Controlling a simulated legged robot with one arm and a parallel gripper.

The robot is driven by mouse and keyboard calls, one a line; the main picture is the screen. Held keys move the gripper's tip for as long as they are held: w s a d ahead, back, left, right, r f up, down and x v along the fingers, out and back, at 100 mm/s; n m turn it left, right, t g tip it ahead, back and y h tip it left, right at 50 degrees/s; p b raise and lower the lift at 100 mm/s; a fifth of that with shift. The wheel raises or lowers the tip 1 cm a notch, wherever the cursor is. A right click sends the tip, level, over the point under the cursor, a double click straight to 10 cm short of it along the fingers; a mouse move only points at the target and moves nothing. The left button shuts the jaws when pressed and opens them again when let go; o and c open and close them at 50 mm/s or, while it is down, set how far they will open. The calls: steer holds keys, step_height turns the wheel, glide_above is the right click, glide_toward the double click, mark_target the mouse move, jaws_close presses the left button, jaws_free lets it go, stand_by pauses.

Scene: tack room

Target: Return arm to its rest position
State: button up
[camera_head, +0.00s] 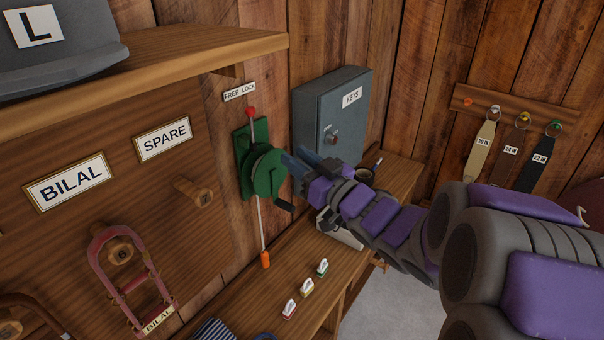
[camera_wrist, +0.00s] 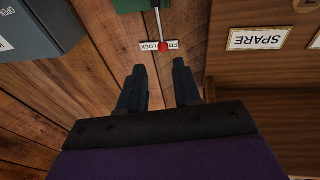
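My arm reaches from the lower right of the head view toward the plank wall. My gripper (camera_head: 294,156) is beside the green winch (camera_head: 264,171), and its fingers overlap the winch's right edge in that view. In the wrist view the two dark fingers of my gripper (camera_wrist: 158,68) stand apart with nothing between them. Beyond the fingertips are the red knob (camera_wrist: 163,47) and the FREE LOCK label (camera_wrist: 146,46), with the winch's green backplate (camera_wrist: 130,5) at the top edge. I cannot tell whether a finger touches the winch.
A grey KEYS box (camera_head: 335,110) hangs behind my gripper. A wooden bench (camera_head: 270,300) below holds several small tagged items. A wooden shelf (camera_head: 190,52) juts out at upper left. Straps hang from a peg rail (camera_head: 540,112) at right. Grey floor (camera_head: 390,310) shows below my arm.

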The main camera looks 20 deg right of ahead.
steer(key=shift+s+d, duration=0.15)
steer(key=shift+s, duration=0.2)
steer(key=shift+f, duration=0.1)
steer(key=s+d+f+m+g+h, duration=0.3)
steer(key=d+f+g+h, duration=0.1)
steer(key=f+h, duration=0.15)
steer(key=s+d+f+m+g+h, duration=0.25)
steer(key=s+f+g+h, duration=0.2)
steer(key=f, duration=0.25)
steer(key=s+a+f+g, duration=0.2)
steer(key=s+a+g, duration=0.1)
steer(key=s, duration=0.6)
steer(key=s+a+f+g+y, duration=0.1)
steer(key=s+a+g, duration=0.3)
steer(key=s, duration=0.5)
steer(key=s+a+f+g, duration=0.3)
steer(key=s+g, duration=0.1)
steer(key=s, duration=0.5)
steer(key=shift+a+f+y, duration=0.25)
steer(key=shift+a+y, duration=0.05)
